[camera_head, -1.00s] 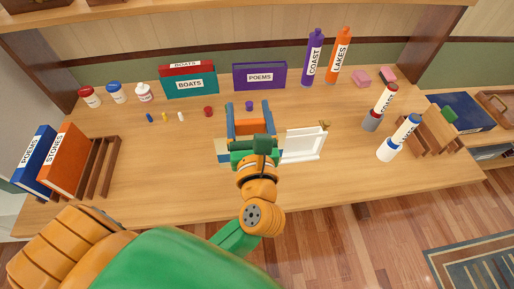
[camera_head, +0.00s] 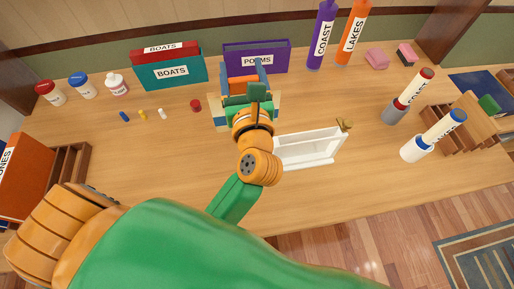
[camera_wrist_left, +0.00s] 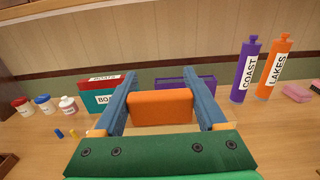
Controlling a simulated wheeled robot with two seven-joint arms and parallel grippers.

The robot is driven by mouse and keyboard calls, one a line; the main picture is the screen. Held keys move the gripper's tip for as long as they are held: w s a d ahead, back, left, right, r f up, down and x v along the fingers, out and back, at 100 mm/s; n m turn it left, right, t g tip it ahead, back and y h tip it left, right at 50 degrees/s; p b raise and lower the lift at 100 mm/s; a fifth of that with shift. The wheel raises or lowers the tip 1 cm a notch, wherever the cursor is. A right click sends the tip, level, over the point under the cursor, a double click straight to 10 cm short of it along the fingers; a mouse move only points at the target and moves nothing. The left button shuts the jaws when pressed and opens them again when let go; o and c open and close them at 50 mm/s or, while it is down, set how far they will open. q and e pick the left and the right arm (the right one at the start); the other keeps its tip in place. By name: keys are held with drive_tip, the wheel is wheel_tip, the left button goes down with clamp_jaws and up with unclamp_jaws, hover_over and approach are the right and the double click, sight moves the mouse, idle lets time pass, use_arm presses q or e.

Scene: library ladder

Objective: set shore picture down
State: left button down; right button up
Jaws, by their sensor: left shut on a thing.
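My left gripper (camera_head: 246,82) is shut on an orange block (camera_wrist_left: 160,106), held between its two blue fingers. A flat tan-edged panel with some blue, likely the shore picture (camera_head: 273,106), shows on both sides of the gripper in the head view. Its tan edges also show by the fingers in the left wrist view (camera_wrist_left: 218,126). The orange block seems to be part of it. My gripper and wrist hide most of its face. I cannot tell whether it touches the desk. My right gripper is not in view.
A white open frame (camera_head: 310,148) with a brass piece stands right of my gripper. The POEMS box (camera_head: 257,55) and teal BOATS box (camera_head: 168,73) stand behind. The COAST bottle (camera_head: 321,37) and LAKES bottle (camera_head: 353,33) are back right. The desk's front left (camera_head: 140,160) is clear.

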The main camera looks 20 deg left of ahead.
use_arm(q)
drive_tip(key=f, duration=0.1)
drive_tip(key=f+b, duration=0.2)
drive_tip(key=shift+s+d+f, duration=0.3)
drive_tip(key=shift+s+f, duration=0.1)
wheel_tip(320, 180, down, 9)
drive_tip(key=b, duration=0.1)
drive_tip(key=shift+w+b, duration=0.15)
drive_tip(key=shift+b, duration=0.25)
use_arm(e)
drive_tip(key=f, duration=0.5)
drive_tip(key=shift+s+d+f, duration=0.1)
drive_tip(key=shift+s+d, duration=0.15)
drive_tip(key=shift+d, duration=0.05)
use_arm(q)
drive_tip(key=shift+a+f, duration=0.1)
drive_tip(key=shift+f, duration=0.1)
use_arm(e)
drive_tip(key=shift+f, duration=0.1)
use_arm(q)
drive_tip(key=shift+c, duration=1.8)
unclamp_jaws()
drive_tip(key=shift+f, duration=0.1)
drive_tip(key=o, duration=0.4)
drive_tip(key=shift+c, duration=0.2)
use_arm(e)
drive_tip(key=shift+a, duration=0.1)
use_arm(q)
drive_tip(key=shift+r, duration=0.2)
